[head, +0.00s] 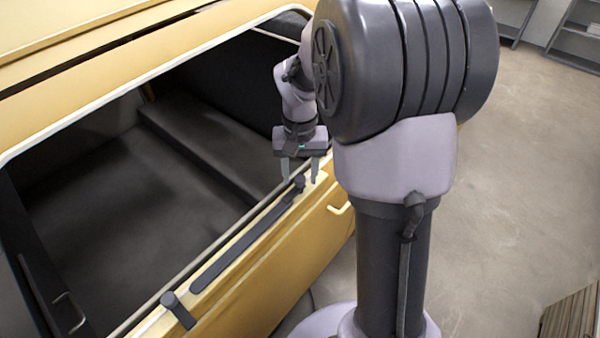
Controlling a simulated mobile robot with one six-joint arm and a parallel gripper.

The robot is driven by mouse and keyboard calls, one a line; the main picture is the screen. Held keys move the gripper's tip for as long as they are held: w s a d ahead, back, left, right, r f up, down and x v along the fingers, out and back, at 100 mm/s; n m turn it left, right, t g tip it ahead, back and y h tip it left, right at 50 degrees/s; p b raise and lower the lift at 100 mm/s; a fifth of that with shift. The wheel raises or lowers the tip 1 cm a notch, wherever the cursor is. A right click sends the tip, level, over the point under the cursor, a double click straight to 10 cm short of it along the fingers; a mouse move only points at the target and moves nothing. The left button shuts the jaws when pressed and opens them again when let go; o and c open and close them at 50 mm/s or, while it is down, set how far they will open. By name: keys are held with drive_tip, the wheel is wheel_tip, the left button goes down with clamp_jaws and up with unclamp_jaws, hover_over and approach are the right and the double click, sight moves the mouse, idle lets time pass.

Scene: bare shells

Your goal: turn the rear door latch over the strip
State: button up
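A dark strip (240,246) lies along the top of the yellow car shell's door sill. A dark latch with a round knob (299,182) sits at the strip's far right end. A second dark latch (179,309) with a round knob sits near the strip's lower left end and lies crosswise over the sill, apart from the strip. Which one is the rear latch I cannot tell. My gripper (300,178) points down over the far right latch. Its two fingers are apart, one on each side of that knob in the picture. Whether they touch it is not clear.
The yellow car shell (265,290) has a wide window opening with a dark, bare interior (110,200). A door handle (340,209) juts from its side. Grey shelving (578,40) stands at the back right, and a brown slatted object (572,318) at lower right. The floor between is clear.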

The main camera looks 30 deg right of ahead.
sight(300, 177)
drive_tip(key=shift+r, duration=0.1)
wheel_tip(300, 177, up, 17)
drive_tip(key=p, duration=0.2)
drive_tip(key=shift+r+p, duration=0.15)
drive_tip(key=shift+p, duration=0.15)
